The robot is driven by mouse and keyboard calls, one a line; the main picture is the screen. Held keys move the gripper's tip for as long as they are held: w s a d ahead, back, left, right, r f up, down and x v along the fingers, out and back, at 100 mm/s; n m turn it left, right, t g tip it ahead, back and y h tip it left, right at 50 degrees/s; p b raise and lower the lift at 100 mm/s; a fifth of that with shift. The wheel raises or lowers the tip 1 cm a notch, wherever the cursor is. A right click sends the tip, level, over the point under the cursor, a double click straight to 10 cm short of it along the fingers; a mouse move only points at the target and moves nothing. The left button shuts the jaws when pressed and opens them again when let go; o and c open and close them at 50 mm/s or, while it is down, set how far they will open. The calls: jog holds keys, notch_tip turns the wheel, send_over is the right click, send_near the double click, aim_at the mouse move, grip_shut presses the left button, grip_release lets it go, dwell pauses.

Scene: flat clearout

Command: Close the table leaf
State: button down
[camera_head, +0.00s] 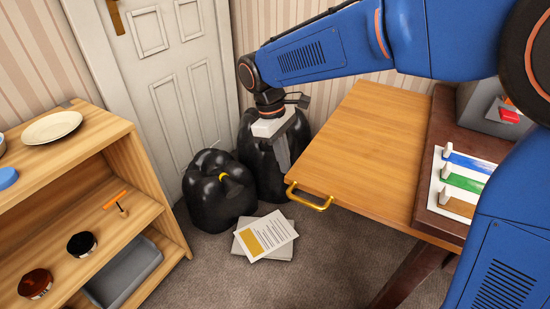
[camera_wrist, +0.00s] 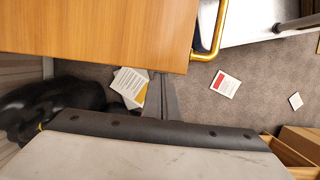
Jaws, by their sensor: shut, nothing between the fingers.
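The table leaf (camera_head: 365,150) is a light wood panel that stands out flat to the left of the dark brown table (camera_head: 440,125). A yellow bar handle (camera_head: 308,196) sits at its near left corner. My gripper (camera_head: 283,160) points down just left of the leaf's outer edge, in front of a black bag, apart from the handle. Its fingers are shut and empty. In the wrist view the leaf (camera_wrist: 100,30) fills the upper left and the handle (camera_wrist: 208,42) is at its right end. My gripper's fingers (camera_wrist: 158,85) show beside the leaf's edge.
Black bags (camera_head: 218,188) stand by the white door (camera_head: 165,75). Papers (camera_head: 265,238) lie on the carpet below the leaf. A wooden shelf (camera_head: 150,165) with plates and tools is at left. A strip with colored swatches (camera_head: 465,180) lies on the table.

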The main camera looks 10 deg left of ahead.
aim_at(388, 206)
jog(key=s+d, duration=0.3)
jog(key=d, duration=0.5)
jog(key=s+d, duration=0.3)
jog(key=d, duration=0.6)
jog(key=s+d, duration=0.3)
jog(key=d, duration=0.6)
jog(key=shift+s, duration=0.3)
